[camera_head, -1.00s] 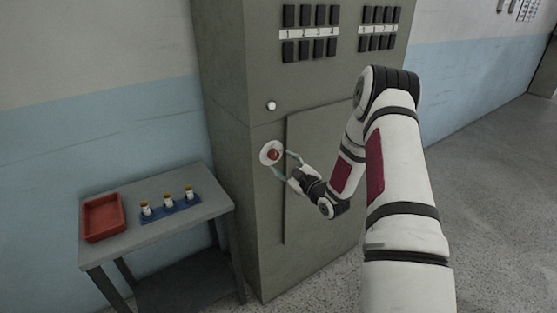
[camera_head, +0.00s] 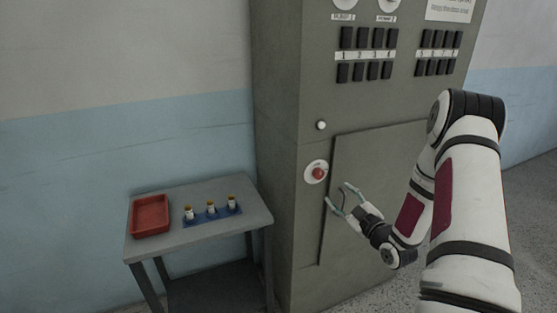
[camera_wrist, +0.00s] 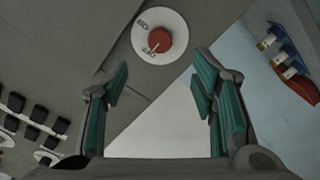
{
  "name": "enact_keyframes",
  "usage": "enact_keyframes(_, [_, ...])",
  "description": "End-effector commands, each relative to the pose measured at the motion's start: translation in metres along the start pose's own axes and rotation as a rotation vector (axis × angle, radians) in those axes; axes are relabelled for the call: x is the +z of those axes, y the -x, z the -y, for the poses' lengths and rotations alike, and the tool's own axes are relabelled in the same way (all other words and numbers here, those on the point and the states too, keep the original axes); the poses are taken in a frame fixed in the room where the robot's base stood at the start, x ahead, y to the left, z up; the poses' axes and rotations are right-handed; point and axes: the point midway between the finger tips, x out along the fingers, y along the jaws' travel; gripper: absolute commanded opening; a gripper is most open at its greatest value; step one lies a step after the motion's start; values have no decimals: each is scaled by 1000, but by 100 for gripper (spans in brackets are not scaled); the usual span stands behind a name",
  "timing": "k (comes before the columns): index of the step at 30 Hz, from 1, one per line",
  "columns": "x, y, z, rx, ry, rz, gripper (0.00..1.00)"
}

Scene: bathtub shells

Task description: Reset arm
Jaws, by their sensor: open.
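My gripper (camera_head: 341,199) is open and empty in the head view, in front of the grey cabinet (camera_head: 285,150). It is a little below and to the right of a red knob (camera_head: 318,173) on a round white plate. In the wrist view, the teal fingers of my gripper (camera_wrist: 165,100) stand wide apart with nothing between them. There the red knob (camera_wrist: 160,39) lies beyond the fingertips, apart from them. My white arm bends down from the right side of the head view.
A grey table (camera_head: 250,209) stands left of the cabinet. It bears a red tray (camera_head: 136,216) and a blue rack (camera_head: 222,217) with three small white, yellow-topped items. Rows of black switches (camera_head: 367,54) and a white button (camera_head: 321,126) are on the cabinet. Floor shows at right.

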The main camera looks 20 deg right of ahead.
Motion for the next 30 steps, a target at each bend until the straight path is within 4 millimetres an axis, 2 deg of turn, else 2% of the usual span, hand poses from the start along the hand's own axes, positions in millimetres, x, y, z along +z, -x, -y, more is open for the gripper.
enact_keyframes(5, [-5, -4, -2, -10, 6, 8, 52])
enact_keyframes(8, [-17, -13, -7, -42, 18, 42, 52])
enact_keyframes(13, [-54, -33, -20, -118, 40, 163, 52])
enact_keyframes(18, [-98, -38, -34, -162, 33, 306, 52])
enact_keyframes(23, [-144, -26, -44, -175, -2, 436, 52])
enact_keyframes(26, [-172, -11, -48, -175, -39, 513, 52])
enact_keyframes(30, [-213, 19, -49, -171, -109, 613, 52])
